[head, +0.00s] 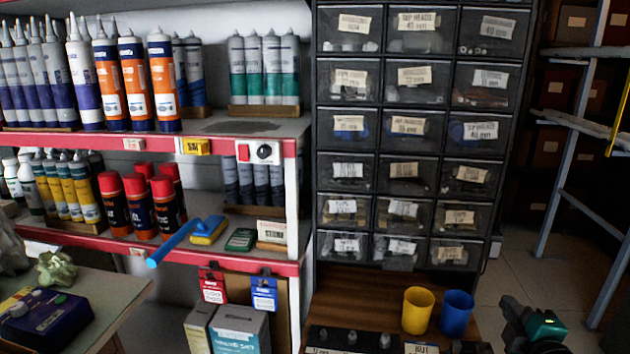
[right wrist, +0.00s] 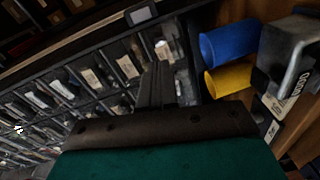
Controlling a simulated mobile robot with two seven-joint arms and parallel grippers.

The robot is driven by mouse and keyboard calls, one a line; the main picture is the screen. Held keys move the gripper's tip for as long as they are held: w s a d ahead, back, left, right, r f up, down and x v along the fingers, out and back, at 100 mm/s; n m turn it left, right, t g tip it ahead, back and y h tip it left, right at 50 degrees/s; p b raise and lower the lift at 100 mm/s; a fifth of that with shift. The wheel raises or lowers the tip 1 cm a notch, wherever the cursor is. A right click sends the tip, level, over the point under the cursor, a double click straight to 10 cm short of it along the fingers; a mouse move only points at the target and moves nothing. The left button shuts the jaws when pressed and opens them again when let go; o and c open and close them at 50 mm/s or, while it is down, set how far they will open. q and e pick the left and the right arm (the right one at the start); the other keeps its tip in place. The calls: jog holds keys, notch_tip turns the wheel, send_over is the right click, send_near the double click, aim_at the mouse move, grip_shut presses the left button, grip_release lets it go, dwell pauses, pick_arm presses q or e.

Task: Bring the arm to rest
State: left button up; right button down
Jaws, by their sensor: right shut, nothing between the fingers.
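My right gripper (head: 512,306) is at the lower right of the head view, dark with a green part. It is to the right of the blue cup and apart from it. In the right wrist view its two fingers (right wrist: 158,82) are together with nothing between them. My left gripper is not in the head view.
A yellow cup (head: 417,311) and a blue cup (head: 456,313) stand on the wooden bench below the black drawer cabinet (head: 378,168). Shelves with red edges (head: 215,262) hold tubes and cans at left. A metal rack (head: 558,185) stands at right; floor shows between.

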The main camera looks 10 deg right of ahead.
pick_arm(q)
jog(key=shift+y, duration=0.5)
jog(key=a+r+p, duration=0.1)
jog(key=p, duration=0.1)
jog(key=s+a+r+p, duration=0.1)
jog(key=p, duration=0.1)
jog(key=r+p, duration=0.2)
jog(key=p, duration=0.1)
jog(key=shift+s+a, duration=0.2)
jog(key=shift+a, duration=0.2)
pick_arm(e)
jog(key=s+a+f+m+g+y, duration=0.2)
jog(key=s+a, duration=0.3)
jog(key=a, duration=0.3)
jog(key=s+a+f+m+g+y, duration=0.1)
jog(key=s+a+f+m+y, duration=0.1)
jog(key=s+a+f+m, duration=0.3)
jog(key=s+a+f+m+g+y, duration=0.2)
jog(key=s+a, duration=0.4)
jog(key=a, duration=0.6)
jog(key=shift+s+f+m+g, duration=0.3)
jog(key=shift+s+f+m, duration=0.1)
jog(key=shift+f+m, duration=0.45)
